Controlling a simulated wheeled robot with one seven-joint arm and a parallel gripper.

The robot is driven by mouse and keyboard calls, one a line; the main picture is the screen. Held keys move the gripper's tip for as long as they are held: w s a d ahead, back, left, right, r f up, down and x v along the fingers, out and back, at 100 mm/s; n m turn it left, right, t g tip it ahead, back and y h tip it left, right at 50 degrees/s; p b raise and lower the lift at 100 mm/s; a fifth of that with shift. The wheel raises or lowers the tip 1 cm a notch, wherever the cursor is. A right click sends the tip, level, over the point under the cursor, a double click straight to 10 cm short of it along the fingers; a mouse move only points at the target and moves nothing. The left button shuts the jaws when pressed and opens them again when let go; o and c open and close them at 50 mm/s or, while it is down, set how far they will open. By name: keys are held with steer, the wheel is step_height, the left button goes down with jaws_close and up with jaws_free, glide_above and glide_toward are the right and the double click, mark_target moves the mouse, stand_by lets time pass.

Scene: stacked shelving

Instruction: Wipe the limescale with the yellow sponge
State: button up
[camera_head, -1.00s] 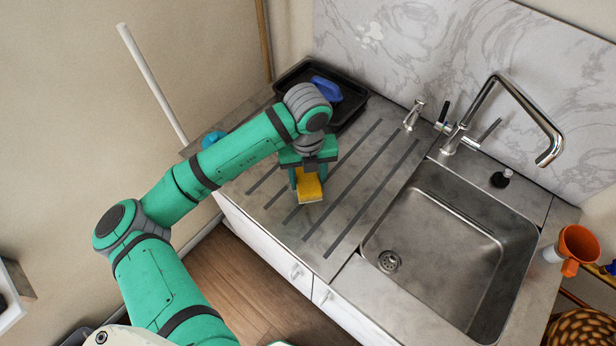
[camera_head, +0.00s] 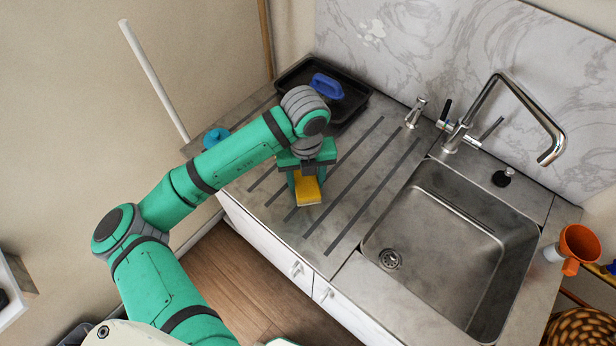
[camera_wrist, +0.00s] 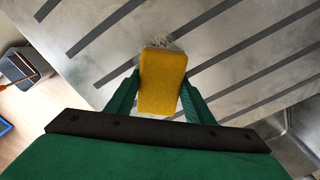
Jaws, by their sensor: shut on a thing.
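The yellow sponge (camera_head: 308,191) is between the fingers of my gripper (camera_head: 306,180), over the ribbed metal drainboard left of the sink. In the wrist view the sponge (camera_wrist: 162,80) is clamped between two green fingers (camera_wrist: 160,92). A whitish, streaky patch (camera_wrist: 168,44), which looks like limescale, shows at the sponge's far edge on the drainboard; the sponge hides part of it. I cannot tell whether the sponge touches the surface. Another white blotchy mark (camera_head: 372,31) is on the marbled backsplash.
A black tray (camera_head: 352,108) holding a blue-handled item (camera_head: 327,86) stands behind my gripper. The sink (camera_head: 440,245) and faucet (camera_head: 505,100) are to the right. An orange cup (camera_head: 577,245) is at the far right. The drainboard (camera_head: 365,165) right of the sponge is clear.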

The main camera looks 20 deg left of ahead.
steer(key=shift+w+d, duration=0.15)
steer(key=shift+w, duration=0.85)
steer(key=shift+w+d+f, duration=0.1)
steer(key=shift+w+f, duration=0.05)
steer(key=shift+w, duration=0.25)
steer(key=shift+s, duration=0.25)
steer(key=shift+s+a, duration=0.25)
steer(key=shift+s, duration=1.05)
steer(key=shift+w+d, duration=0.2)
steer(key=shift+w, duration=1.4)
steer(key=shift+s+a, duration=0.15)
steer(key=shift+s, duration=1.5)
steer(key=shift+w+r, duration=0.2)
steer(key=shift+w, duration=0.85)
steer(key=shift+w+f, duration=0.15)
steer(key=shift+w, duration=0.45)
